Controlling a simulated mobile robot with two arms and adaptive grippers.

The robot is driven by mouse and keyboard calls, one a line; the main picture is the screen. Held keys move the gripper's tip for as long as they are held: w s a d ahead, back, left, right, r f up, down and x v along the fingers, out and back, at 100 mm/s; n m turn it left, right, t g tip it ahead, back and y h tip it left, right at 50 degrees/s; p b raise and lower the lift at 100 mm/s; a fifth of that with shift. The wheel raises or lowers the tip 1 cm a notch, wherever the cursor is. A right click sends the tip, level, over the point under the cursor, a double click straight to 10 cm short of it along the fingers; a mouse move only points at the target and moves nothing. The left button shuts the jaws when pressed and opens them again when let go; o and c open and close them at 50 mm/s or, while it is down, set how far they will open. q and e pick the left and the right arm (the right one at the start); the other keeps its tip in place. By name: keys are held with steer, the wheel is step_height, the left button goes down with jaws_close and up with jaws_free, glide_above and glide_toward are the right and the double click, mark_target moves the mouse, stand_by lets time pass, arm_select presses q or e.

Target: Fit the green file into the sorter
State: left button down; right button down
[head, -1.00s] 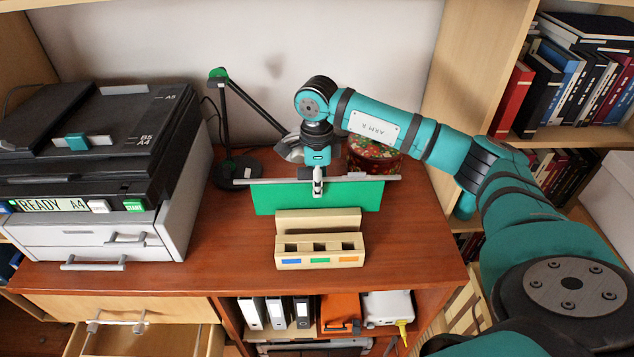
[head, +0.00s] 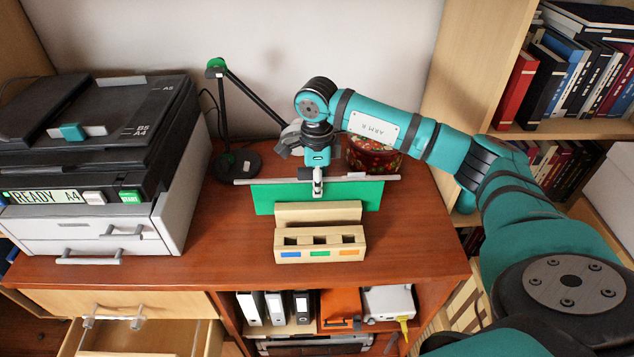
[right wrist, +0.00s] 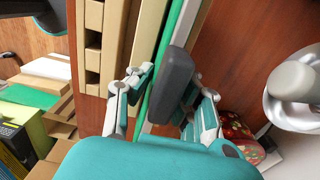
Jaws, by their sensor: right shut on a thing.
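The green file (head: 263,198) hangs from a grey rail just behind the sorter in the head view. My right gripper (head: 318,184) is shut on the middle of the rail. In the right wrist view, the right gripper's fingers (right wrist: 152,88) close around the file's edge. The sorter (head: 320,255) is a pale wooden block with slots and blue, green and orange labels on its front. The file's lower edge is hidden behind the sorter's raised back, so I cannot tell whether it touches the desk. My left gripper is out of view.
A printer (head: 100,170) fills the desk's left side. A black desk lamp (head: 225,120) and a red patterned tin (head: 375,158) stand behind the file. The desk front (head: 420,265) right of the sorter is clear. An open drawer (head: 140,335) juts out at lower left.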

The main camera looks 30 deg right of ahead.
steer(key=shift+f+b, duration=0.3)
steer(key=shift+f, duration=0.2)
steer(key=c, duration=1.2)
jaws_free()
steer(key=shift+r, duration=0.1)
step_height(320, 180, up, 12)
steer(key=shift+f, duration=0.1)
